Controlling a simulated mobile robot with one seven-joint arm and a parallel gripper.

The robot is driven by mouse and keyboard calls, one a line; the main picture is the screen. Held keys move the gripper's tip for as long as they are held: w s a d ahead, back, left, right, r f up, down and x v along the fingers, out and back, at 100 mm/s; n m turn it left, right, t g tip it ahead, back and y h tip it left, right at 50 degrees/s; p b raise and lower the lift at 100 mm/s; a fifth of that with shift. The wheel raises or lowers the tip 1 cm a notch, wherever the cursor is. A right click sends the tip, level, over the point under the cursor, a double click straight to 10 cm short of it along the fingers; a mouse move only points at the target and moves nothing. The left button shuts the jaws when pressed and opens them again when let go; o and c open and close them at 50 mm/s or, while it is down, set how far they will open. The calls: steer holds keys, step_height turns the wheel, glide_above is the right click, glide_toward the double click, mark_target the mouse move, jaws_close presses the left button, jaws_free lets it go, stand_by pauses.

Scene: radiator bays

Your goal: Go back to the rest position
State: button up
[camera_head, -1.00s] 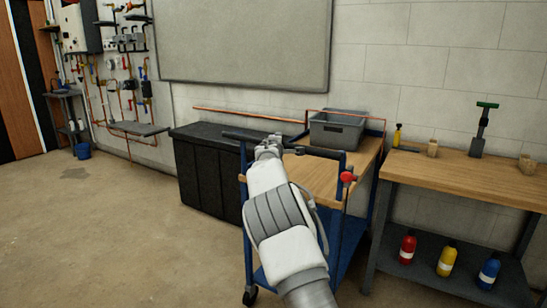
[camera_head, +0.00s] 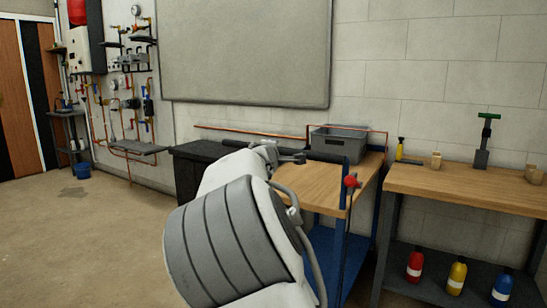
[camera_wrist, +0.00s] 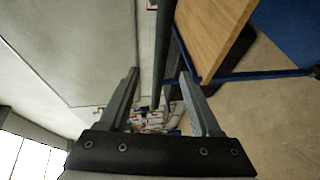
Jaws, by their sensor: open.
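The gripper's fingers are hard to make out there. The trolley (camera_head: 318,185) has a wooden top and a blue frame. Its wooden top also shows in the wrist view (camera_wrist: 212,35), right of the fingers.
A grey bin (camera_head: 338,143) stands at the trolley's back. A workbench (camera_head: 465,188) stands at the right, with red, yellow and blue bottles below. A black chest (camera_head: 188,165) is against the wall, partly hidden by my arm. The floor (camera_head: 75,235) at the left is clear.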

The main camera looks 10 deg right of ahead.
steer(key=shift+s, duration=0.35)
steer(key=s+d+f+m+g, duration=0.3)
steer(key=s+d+m, duration=0.2)
steer(key=s+d, duration=0.35)
steer(key=s+d+f+m+g, duration=0.3)
steer(key=s+d+m, duration=0.35)
steer(key=s, duration=0.35)
steer(key=s+a+f+m+g+y, duration=0.1)
steer(key=s+a+f, duration=0.25)
steer(key=s, duration=0.65)
steer(key=s+a+f+m+g+y, duration=0.15)
steer(key=s+a, duration=0.25)
steer(key=s, duration=0.6)
steer(key=s+a+f+g+y, duration=0.1)
steer(key=s+a+f+y, duration=0.2)
steer(key=s, duration=0.7)
step_height(320, 180, up, 28)
steer(key=a+h+p, duration=0.1)
steer(key=p, duration=2.7)
steer(key=shift+s+a, duration=0.2)
steer(key=shift+s, duration=0.05)
